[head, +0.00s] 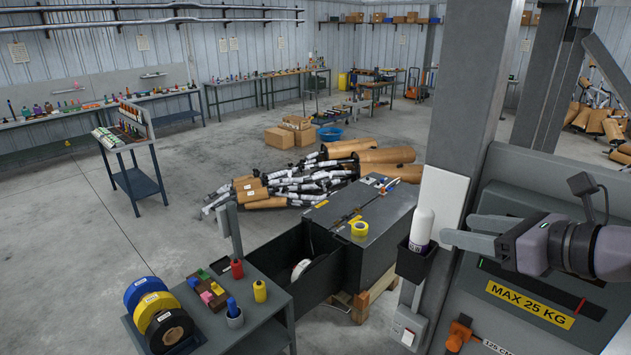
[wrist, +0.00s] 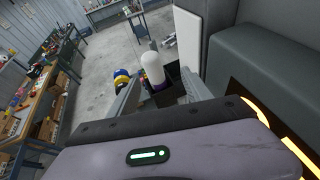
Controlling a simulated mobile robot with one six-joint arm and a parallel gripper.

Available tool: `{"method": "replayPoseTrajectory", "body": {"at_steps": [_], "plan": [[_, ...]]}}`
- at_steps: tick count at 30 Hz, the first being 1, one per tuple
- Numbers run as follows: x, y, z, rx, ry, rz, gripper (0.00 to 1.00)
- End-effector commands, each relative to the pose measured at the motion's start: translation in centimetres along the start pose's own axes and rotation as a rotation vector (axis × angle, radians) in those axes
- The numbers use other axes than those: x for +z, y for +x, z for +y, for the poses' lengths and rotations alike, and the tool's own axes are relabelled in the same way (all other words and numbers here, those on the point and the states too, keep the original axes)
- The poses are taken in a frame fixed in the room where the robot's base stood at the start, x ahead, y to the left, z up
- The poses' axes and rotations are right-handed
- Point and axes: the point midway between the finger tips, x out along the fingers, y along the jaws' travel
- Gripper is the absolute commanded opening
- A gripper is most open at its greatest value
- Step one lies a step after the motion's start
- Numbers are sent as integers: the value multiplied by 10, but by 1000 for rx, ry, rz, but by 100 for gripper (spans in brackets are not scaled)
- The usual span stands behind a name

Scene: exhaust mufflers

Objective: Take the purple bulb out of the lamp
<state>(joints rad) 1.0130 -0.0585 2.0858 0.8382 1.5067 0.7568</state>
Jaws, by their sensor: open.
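The bulb (head: 423,226) is a white rounded cylinder with a purple band near its base. It stands upright in a black box-shaped holder (head: 414,264) on the grey post, in front of a white panel (head: 440,205). The holder hides its lower end. My gripper (head: 459,231) is open, just right of the bulb, with its fingers pointing at it. In the wrist view the bulb (wrist: 153,67) shows ahead between the two fingers, with the dark holder (wrist: 170,92) below. I cannot tell whether either finger touches it.
A grey cabinet with a "MAX 25 KG" label (head: 530,305) stands right of the post, close under my gripper. A grey cart (head: 245,310) with tape rolls and small bottles is at lower left. An open dark bin (head: 300,265) lies beyond it.

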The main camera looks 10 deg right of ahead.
Motion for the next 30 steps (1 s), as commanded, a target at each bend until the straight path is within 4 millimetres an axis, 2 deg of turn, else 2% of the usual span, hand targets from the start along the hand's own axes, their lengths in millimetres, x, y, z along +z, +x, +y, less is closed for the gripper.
{"method": "replayPoseTrajectory", "body": {"at_steps": [3,6,11,16,19,25,26,30], "plan": [[1,32,2,6,-2,2,58],[1,49,2,4,-3,3,58],[1,66,3,4,-3,3,58],[2,100,8,5,-3,4,58],[1,111,8,3,-3,4,58],[0,112,7,1,-4,3,58],[0,112,7,1,-4,3,54],[0,112,7,1,-5,3,27]]}}
